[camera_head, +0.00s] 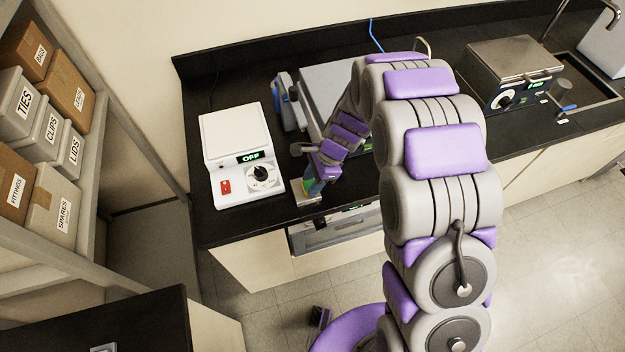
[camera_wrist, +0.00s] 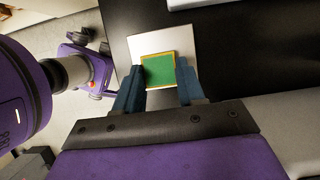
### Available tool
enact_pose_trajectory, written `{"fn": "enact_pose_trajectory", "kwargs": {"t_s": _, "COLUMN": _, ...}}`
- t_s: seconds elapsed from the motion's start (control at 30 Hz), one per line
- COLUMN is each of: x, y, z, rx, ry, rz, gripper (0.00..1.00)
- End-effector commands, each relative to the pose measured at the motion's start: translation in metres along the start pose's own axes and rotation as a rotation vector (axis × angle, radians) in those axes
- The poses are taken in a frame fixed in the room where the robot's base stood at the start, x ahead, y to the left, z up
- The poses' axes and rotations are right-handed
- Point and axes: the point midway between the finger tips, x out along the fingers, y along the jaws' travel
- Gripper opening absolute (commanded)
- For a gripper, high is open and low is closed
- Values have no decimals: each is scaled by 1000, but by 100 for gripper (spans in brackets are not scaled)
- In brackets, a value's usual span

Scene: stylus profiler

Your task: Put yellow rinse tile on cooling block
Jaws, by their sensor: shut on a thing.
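My gripper (camera_wrist: 159,72) is shut on a small square tile (camera_wrist: 158,68), one blue finger at each side. The tile has a green face and a thin yellow rim. It lies over a pale, flat block (camera_wrist: 186,35) on the black counter; I cannot tell whether it touches the block. In the head view my gripper (camera_head: 314,186) points down at the counter's front edge, right above the small silver block (camera_head: 308,199). The tile is only a small greenish-yellow patch there, mostly hidden by the fingers.
A white instrument (camera_head: 236,135) with an "OFF" display, red switch and dial stands just left of my gripper. A larger grey-topped device (camera_head: 340,85) is behind my arm. A metal-lidded bath (camera_head: 512,65) and a sink are at the right. Shelves with labelled boxes (camera_head: 50,208) stand left.

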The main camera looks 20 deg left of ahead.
Motion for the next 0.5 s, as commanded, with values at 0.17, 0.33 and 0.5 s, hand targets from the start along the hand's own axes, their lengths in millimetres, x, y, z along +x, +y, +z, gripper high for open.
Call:
{"fn": "enact_pose_trajectory", "kwargs": {"t_s": 0.17, "x": 5, "y": -2, "z": 1, "rx": -1, "ry": 2, "rz": 3, "gripper": 46}}
{"fn": "enact_pose_trajectory", "kwargs": {"t_s": 0.33, "x": 4, "y": 0, "z": 0, "rx": -1, "ry": -1, "rz": 4, "gripper": 62}}
{"fn": "enact_pose_trajectory", "kwargs": {"t_s": 0.5, "x": 5, "y": 1, "z": 0, "rx": 0, "ry": -2, "rz": 7, "gripper": 64}}
